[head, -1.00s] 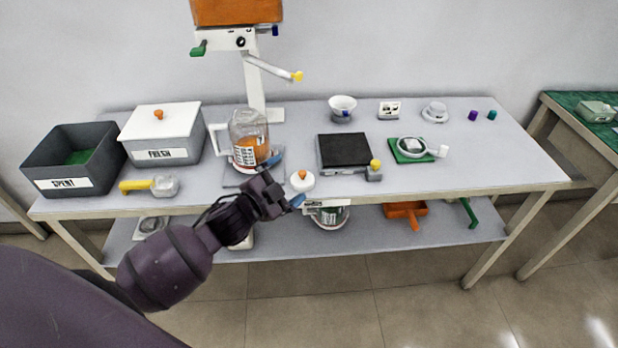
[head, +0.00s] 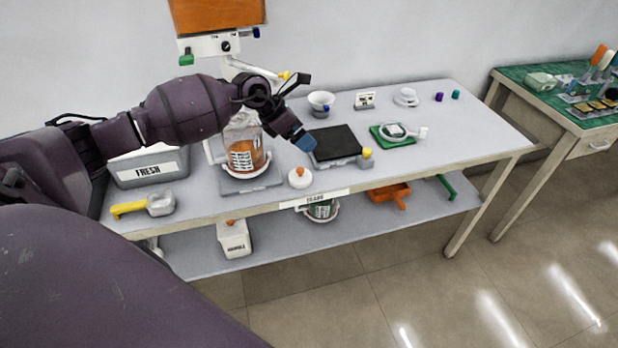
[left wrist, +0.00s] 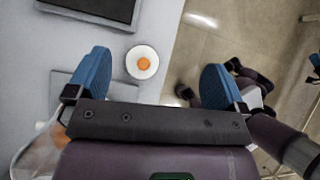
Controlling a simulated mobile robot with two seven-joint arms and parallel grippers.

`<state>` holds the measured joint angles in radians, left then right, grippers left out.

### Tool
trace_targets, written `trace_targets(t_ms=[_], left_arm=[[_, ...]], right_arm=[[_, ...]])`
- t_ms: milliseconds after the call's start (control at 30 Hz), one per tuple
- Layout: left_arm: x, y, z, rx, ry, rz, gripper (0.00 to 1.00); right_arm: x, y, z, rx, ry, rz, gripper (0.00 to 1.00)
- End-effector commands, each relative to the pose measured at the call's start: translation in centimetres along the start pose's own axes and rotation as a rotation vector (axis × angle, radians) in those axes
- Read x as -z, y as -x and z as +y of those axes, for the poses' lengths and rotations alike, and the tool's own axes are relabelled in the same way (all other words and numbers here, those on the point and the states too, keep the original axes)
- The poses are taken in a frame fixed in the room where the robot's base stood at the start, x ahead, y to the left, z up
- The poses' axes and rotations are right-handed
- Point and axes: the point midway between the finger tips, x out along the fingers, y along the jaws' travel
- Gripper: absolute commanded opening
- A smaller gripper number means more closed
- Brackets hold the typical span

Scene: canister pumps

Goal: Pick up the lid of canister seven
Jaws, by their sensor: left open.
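A round white lid with an orange knob (head: 300,178) lies on the table near its front edge. The lid also shows in the left wrist view (left wrist: 142,62), between and ahead of my fingers. A clear canister (head: 243,155) with orange contents and a white handle stands on a grey plate to its left; I cannot read a number on it. Part of its clear wall shows in the left wrist view (left wrist: 35,150). My left gripper (head: 303,110) is open and empty, raised above the table behind the lid.
A black-topped scale (head: 337,143) stands right of the lid, with a green mat (head: 391,138) beyond. The dispenser (head: 213,45) stands behind the canister.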

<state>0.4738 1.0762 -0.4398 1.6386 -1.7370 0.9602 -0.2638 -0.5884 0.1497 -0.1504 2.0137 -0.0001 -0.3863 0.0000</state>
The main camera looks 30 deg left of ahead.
Motion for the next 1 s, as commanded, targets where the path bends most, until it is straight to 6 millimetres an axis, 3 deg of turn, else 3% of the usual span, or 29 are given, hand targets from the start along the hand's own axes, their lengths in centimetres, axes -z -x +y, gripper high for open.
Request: trace_targets(t_ms=[100, 200, 433, 700, 1000], left_arm=[[2.8, 0.1, 1.4, -0.060, -0.082, 0.159, 0.98], [3.9, 0.3, 1.7, -0.072, -0.118, 0.235, 0.98], [4.7, -0.4, 1.6, -0.059, -0.137, 0.268, 0.98], [5.7, -4.0, 1.8, -0.057, -0.134, 0.267, 0.98], [6.7, -6.4, 1.7, -0.057, -0.135, 0.266, 0.98]], right_arm=[[-0.3, 0.1, -0.1, -0.001, -0.003, -0.004, 0.53], [-0.2, 0.1, -0.1, -0.001, -0.007, -0.002, 0.53], [0.6, -0.2, -0.2, 0.000, -0.006, 0.015, 0.53], [0.3, -0.3, -0.2, 0.001, -0.006, 0.013, 0.53], [0.2, -0.3, -0.3, 0.001, -0.005, 0.011, 0.53]])
